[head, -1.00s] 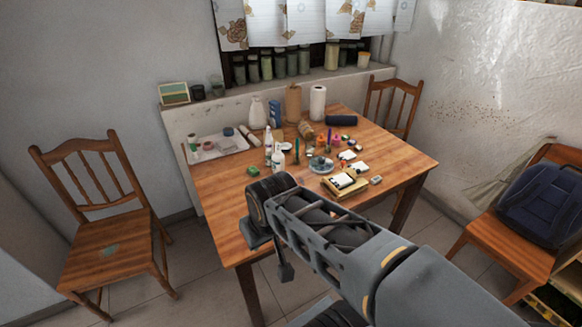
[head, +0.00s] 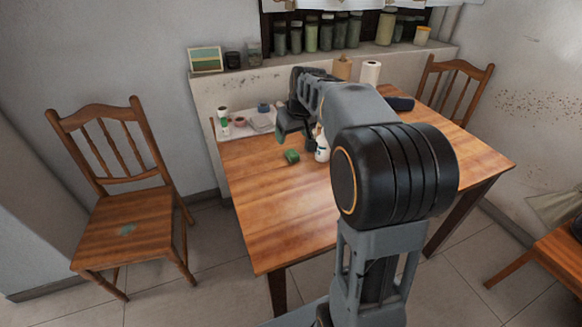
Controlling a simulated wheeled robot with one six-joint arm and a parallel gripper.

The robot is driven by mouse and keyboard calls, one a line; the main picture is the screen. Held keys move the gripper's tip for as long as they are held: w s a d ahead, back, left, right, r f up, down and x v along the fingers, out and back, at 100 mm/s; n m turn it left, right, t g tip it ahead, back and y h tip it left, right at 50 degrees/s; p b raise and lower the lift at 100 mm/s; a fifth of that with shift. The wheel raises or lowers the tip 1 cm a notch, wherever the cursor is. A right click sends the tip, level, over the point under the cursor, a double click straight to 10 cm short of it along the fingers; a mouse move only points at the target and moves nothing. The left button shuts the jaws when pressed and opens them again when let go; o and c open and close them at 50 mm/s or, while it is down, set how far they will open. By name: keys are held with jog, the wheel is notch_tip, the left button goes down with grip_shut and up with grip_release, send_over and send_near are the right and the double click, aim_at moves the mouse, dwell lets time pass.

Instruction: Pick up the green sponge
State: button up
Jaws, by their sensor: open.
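The green sponge (head: 291,156) is a small green block lying on the wooden table (head: 265,225), left of a white bottle (head: 322,150). My gripper (head: 296,138) is open and appears in the picture just above the sponge, near the table's far left part. I cannot tell how high it is over the table. Nothing shows between its fingers. My arm hides much of the table's middle and right, with most of the objects there.
A white tray (head: 225,133) with rolls and small items lies at the table's back left. A paper roll (head: 371,72) and a brown bottle (head: 342,67) stand at the back. Chairs stand at the left (head: 125,215) and back right (head: 455,85). The table's front left is bare.

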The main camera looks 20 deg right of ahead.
jog(key=b, duration=0.3)
send_near(293, 153)
jog(key=f, duration=0.2)
jog(key=shift+w+a+f+n, duration=0.2)
jog(key=shift+w+f+n, duration=0.1)
jog(key=shift+w+f, duration=0.1)
jog(key=shift+b+x, duration=0.65)
jog(key=shift+x, duration=2.65)
jog(key=shift+w, duration=0.1)
jog(key=c, duration=1)
jog(key=shift+r, duration=0.15)
